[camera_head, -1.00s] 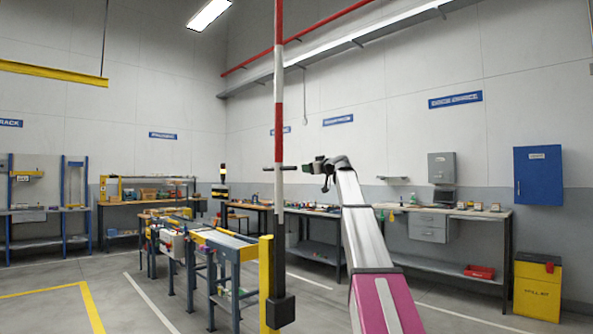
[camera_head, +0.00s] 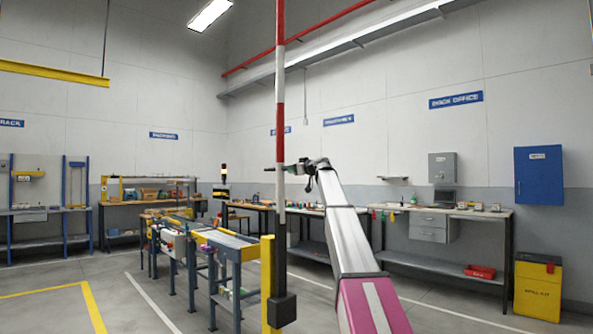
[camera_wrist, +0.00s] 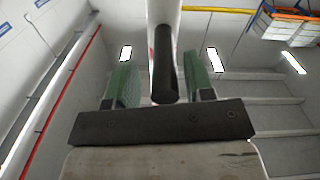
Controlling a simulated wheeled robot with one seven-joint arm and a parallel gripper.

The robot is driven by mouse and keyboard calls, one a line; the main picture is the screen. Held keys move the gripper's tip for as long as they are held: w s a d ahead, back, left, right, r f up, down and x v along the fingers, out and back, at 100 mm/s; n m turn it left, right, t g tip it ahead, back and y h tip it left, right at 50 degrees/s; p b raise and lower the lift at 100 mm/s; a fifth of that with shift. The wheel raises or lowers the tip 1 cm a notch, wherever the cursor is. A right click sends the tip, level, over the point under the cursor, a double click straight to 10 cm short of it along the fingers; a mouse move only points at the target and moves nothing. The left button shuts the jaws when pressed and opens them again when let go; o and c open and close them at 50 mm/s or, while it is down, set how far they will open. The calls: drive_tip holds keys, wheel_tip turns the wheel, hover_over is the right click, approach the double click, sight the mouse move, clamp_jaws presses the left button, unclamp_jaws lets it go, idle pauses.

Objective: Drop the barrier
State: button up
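The barrier (camera_head: 281,118) is a red and white striped pole that stands upright. Its lower part is dark and meets a black block (camera_head: 281,310) beside a yellow post (camera_head: 267,284). A dark handle (camera_head: 269,169) crosses the pole at mid height; its right end is hidden by my gripper (camera_head: 290,168). In the wrist view the dark handle (camera_wrist: 165,66) points toward the camera, with the pale pole behind it. The green fingers of my gripper (camera_wrist: 160,82) are open on either side of the handle, with a gap at each side.
A roller conveyor (camera_head: 228,242) stands behind and left of the post. A workbench (camera_head: 455,213) runs along the right wall, with a yellow bin (camera_head: 538,288) at its end. The floor at the front left is clear, with yellow line markings.

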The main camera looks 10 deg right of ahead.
drive_tip(key=shift+w, duration=0.1)
clamp_jaws()
drive_tip(key=s+a+f+n, duration=0.5)
drive_tip(key=s+a+f, duration=0.2)
drive_tip(key=s+a, duration=0.45)
drive_tip(key=s+a+f+n, duration=0.4)
drive_tip(key=s+a+f, duration=0.3)
drive_tip(key=a, duration=0.7)
drive_tip(key=s+a+f+n, duration=0.1)
drive_tip(key=s+a+f, duration=0.1)
drive_tip(key=f, duration=0.7)
drive_tip(key=s+a+f+n, duration=0.1)
drive_tip(key=s+a+f, duration=0.1)
drive_tip(key=f, duration=0.8)
drive_tip(key=s+a+f+n, duration=0.1)
drive_tip(key=a+f, duration=0.3)
drive_tip(key=f, duration=0.5)
drive_tip(key=shift+s+a+f, duration=0.3)
drive_tip(key=shift+s+a, duration=0.05)
drive_tip(key=shift+s, duration=0.5)
drive_tip(key=shift+f, duration=0.1)
